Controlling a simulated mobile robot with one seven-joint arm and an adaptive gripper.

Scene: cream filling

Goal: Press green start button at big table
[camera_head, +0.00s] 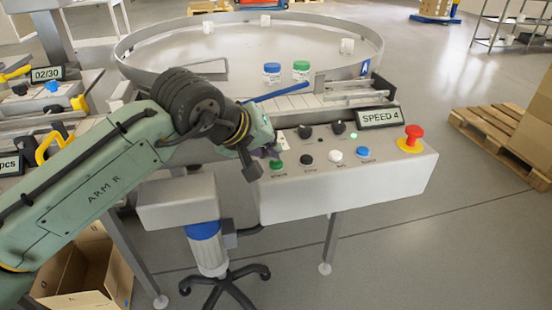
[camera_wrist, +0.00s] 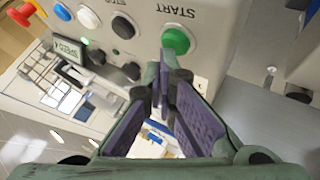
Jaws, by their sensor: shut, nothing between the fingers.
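The green start button (camera_head: 277,165) is at the left end of the control panel's button row, on the front of the big round table (camera_head: 148,70). In the wrist view the green button (camera_wrist: 176,41) sits under the word START. My gripper (camera_head: 272,150) is just above and behind it in the head view. In the wrist view my gripper's fingertips (camera_wrist: 164,62) are shut together and empty, close to the button's lower edge. I cannot tell whether they touch it. The button is not covered.
Black (camera_head: 306,159), white (camera_head: 335,155) and blue (camera_head: 363,152) buttons lie to the right, then a red emergency knob (camera_head: 413,132) on a yellow base. A SPEED 4 display (camera_head: 379,117) stands behind them. Jars with blue (camera_head: 272,70) and green (camera_head: 301,68) lids stand on the table.

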